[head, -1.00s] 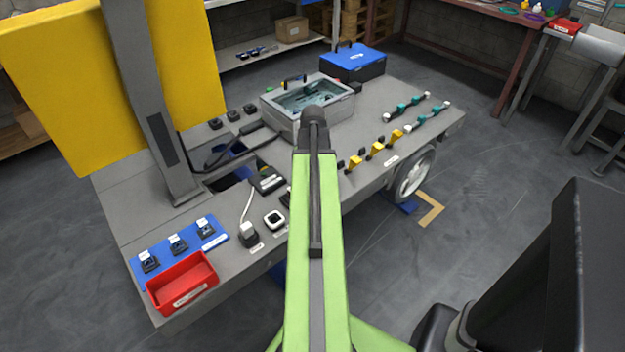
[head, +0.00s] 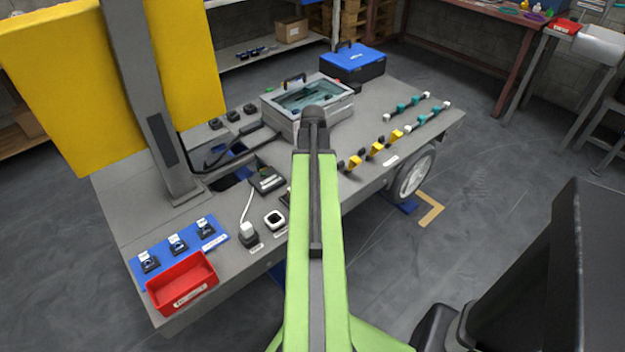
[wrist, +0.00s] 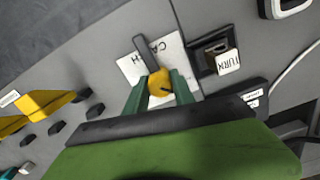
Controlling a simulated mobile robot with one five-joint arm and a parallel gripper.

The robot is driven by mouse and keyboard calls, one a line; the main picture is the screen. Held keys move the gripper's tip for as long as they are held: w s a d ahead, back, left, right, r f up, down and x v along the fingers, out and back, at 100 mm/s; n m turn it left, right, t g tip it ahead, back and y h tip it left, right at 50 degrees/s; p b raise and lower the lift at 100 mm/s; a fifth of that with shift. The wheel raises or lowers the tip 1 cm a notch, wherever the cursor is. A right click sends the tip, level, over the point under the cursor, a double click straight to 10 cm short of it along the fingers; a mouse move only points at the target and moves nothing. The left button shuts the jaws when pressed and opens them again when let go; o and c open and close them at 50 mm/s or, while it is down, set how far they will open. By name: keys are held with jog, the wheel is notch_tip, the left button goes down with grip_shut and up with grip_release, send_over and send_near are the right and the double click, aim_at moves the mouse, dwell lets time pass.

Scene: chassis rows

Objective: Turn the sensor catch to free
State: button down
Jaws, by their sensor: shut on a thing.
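In the wrist view the sensor catch (wrist: 158,83) is a small yellow knob with a grey lever pointing up and slightly left. It stands over a white card whose lettering is partly covered. My gripper (wrist: 159,88) has its green fingers shut on the yellow knob, one on each side. In the head view my green arm hides the catch and the fingertips. I cannot read from these frames which marked position the lever points to.
Right of the catch is a black frame (wrist: 207,52) with a block marked TURN (wrist: 228,63). Yellow clips (wrist: 45,102) lie to the left. In the head view a red bin (head: 183,283), a grey case (head: 308,105) and a blue toolbox (head: 352,62) stand on the chassis.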

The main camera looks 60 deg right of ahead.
jog(key=shift+w+d, duration=0.1)
jog(key=c, duration=1.1)
grip_release()
jog(key=shift+o, duration=0.2)
notch_tip(320, 180, up, 18)
jog(key=p, duration=1.7)
jog(key=shift+f, duration=0.25)
